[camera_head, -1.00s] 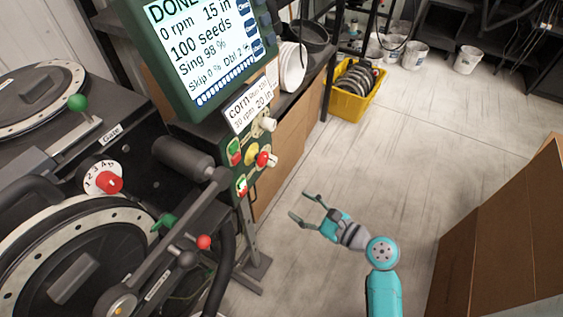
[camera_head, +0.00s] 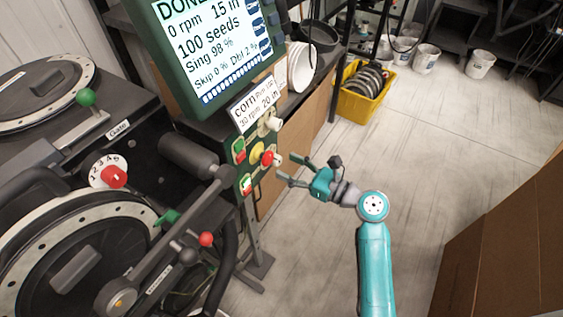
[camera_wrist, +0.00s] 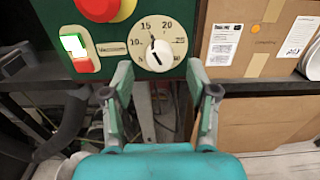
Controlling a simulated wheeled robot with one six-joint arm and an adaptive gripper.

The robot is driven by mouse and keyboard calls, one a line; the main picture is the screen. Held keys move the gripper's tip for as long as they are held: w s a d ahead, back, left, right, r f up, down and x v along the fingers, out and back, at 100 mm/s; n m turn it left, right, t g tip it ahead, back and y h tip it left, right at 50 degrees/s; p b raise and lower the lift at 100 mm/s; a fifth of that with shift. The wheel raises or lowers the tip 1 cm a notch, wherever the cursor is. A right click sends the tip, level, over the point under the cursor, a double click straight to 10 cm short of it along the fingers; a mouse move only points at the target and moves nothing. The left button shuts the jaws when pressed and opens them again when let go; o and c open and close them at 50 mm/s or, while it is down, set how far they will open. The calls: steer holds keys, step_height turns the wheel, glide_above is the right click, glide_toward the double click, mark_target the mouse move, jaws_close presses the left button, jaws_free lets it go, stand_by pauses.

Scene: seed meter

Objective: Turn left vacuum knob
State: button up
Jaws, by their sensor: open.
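In the wrist view a white round knob (camera_wrist: 160,55) sits on a dial marked with numbers on a green panel, with a "Vacuum" label at its left. In the head view, a white knob (camera_head: 278,160) sticks out near the red button, and another white knob (camera_head: 273,123) is higher on the same panel. I cannot tell from the labels which one is the left. My gripper (camera_head: 292,168) is open and empty in front of the panel's lower knob. In the wrist view its fingers (camera_wrist: 160,78) straddle the dial's lower edge, apart from the knob.
A red button (camera_wrist: 100,8) and a lit green-and-red switch (camera_wrist: 78,50) are left of the dial. Cardboard boxes (camera_wrist: 255,45) stand to its right. A screen (camera_head: 210,45) is above the panel. A yellow crate (camera_head: 361,92) stands on the floor, which is clear behind my arm.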

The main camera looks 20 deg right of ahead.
mark_target(275, 159)
steer(key=shift+x, duration=1.5)
jaws_close()
steer(key=n, duration=0.5)
steer(key=shift+n, duration=2.4)
